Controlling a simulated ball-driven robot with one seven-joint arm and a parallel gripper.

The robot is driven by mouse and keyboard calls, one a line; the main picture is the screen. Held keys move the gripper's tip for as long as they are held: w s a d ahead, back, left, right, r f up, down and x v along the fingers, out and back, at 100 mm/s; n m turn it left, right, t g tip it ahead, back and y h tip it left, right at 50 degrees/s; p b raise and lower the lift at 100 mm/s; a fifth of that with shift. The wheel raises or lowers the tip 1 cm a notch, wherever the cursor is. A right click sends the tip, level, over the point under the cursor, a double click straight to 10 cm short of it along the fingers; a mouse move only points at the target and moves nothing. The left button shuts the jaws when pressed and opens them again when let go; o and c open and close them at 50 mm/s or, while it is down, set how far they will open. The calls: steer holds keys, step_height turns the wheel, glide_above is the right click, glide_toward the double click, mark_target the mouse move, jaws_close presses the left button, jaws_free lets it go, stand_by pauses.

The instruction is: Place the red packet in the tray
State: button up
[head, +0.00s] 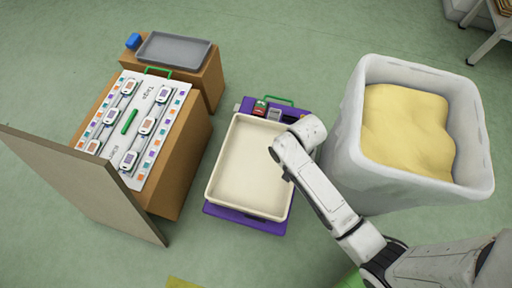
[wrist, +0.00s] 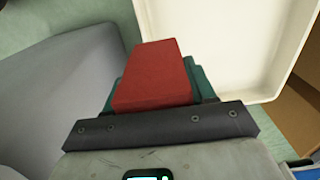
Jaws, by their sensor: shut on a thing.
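A red packet (wrist: 153,75) fills the middle of the wrist view. My gripper (wrist: 160,84) is shut on it, with teal edges showing on both sides of the packet. The cream tray (head: 211,187) lies on a purple base in the middle of the head view; its pale rim and inside also show at the upper right of the wrist view (wrist: 235,40). In the head view my arm ends at the tray's upper right side and hides the gripper and packet. I cannot tell the packet's height above the tray.
A pale bin (head: 348,150) with yellow contents stands right of the tray. Small red and dark items (head: 259,107) sit at the purple base's far end. A wooden cabinet (head: 180,165) with a tag board stands left, an empty grey tray (head: 175,49) behind it. The cream tray looks empty.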

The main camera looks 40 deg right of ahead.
steer(key=w+a+f+b, duration=0.2)
steer(key=a+f, duration=0.1)
steer(key=w+a+f+b, duration=0.2)
steer(key=a, duration=0.1)
steer(key=w+a+f+b, duration=0.2)
steer(key=a+f, duration=0.1)
steer(key=a, duration=0.1)
steer(key=shift+w+f+b, duration=0.3)
steer(key=shift+w+b, duration=0.1)
steer(key=shift+w+a+f+b, duration=0.2)
steer(key=shift+f+b, duration=0.35)
steer(key=shift+f, duration=0.4)
steer(key=shift+w+a+f+b, duration=0.1)
steer(key=shift+a+f+b, duration=0.15)
steer(key=shift+f+b, duration=0.5)
steer(key=shift+f, duration=0.35)
steer(key=o, duration=1.1)
steer(key=shift+s, duration=0.1)
steer(key=shift+c, duration=0.2)
step_height(320, 180, up, 12)
steer(key=p, duration=0.6)
steer(key=shift+r+p, duration=0.15)
steer(key=shift+p, duration=0.15)
steer(key=shift+d, duration=0.1)
